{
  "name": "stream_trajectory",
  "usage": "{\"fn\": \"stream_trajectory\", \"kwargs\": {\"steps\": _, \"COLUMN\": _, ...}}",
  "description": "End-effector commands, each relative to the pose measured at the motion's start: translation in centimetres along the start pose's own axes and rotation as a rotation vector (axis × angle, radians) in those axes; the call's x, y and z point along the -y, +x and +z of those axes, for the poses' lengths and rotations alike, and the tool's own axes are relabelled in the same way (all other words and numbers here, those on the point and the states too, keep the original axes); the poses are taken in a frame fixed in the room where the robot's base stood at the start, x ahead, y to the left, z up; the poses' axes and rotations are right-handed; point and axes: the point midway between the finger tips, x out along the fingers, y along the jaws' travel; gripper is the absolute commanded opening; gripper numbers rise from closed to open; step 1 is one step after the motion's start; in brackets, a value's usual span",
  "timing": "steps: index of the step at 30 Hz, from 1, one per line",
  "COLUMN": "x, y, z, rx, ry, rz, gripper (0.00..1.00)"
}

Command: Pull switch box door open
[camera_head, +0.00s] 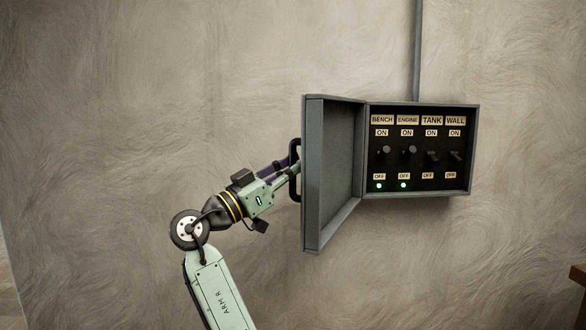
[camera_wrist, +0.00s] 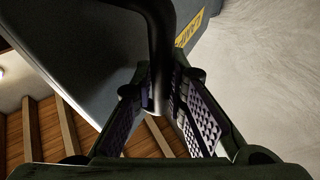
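The grey switch box (camera_head: 420,150) hangs on the wall, and its door (camera_head: 333,165) stands wide open, swung out to the left. The black door handle (camera_head: 293,155) is on the door's outer face. My gripper (camera_head: 291,172) reaches it from the left. In the wrist view the handle (camera_wrist: 161,45) passes between the two ridged finger pads of my gripper (camera_wrist: 162,92), which close on it from both sides. Inside the box are several switches under the labels BENCH, ENGINE, TANK and WALL. Green lights glow below BENCH and ENGINE.
A grey conduit (camera_head: 416,50) runs up the wall from the box. A brown wooden edge (camera_head: 578,275) shows at the lower right. The wall around the box is bare. Wooden beams (camera_wrist: 50,125) show behind the door in the wrist view.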

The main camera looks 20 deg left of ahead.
Motion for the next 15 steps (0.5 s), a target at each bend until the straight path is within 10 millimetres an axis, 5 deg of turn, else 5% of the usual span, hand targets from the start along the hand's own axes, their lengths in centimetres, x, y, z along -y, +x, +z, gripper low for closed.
{"fn": "stream_trajectory", "kwargs": {"steps": 8, "x": -0.04, "y": 0.02, "z": -0.01, "rx": 0.0, "ry": 0.0, "rz": 0.001, "gripper": 0.33}}
{"fn": "stream_trajectory", "kwargs": {"steps": 15, "x": -0.04, "y": -0.02, "z": -0.02, "rx": -0.001, "ry": 0.0, "rz": 0.001, "gripper": 0.33}}
